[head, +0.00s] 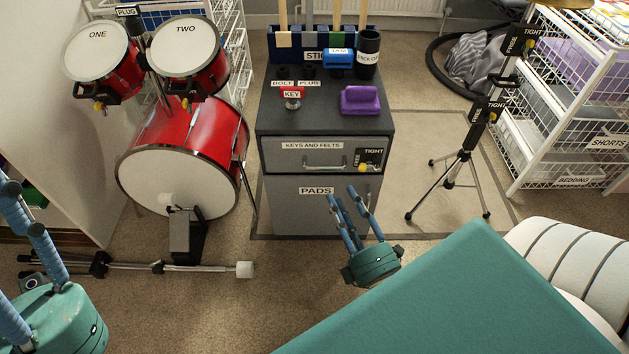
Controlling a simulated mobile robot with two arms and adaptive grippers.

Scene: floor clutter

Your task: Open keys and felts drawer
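The keys and felts drawer (290,155) is the upper grey drawer of a dark cabinet (259,105). It looks shut. It has a bar handle (322,164), and a yellow knob (363,167) on a black plate marked TIGHT at its right end. Below it is the pads drawer (300,210), also shut. My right gripper (358,200) is in front of the pads drawer, below the handle, with its blue fingers spread and nothing between them. My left gripper (22,222) is at the lower left edge, partly cut off, its fingers apart and empty.
On the cabinet top are a red key block (292,93), a purple block (360,100) and a dark cup (369,48). A red drum kit (190,140) stands left. A tripod stand (462,150) and white wire baskets (560,95) stand right. A metal pole (205,267) lies on the carpet.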

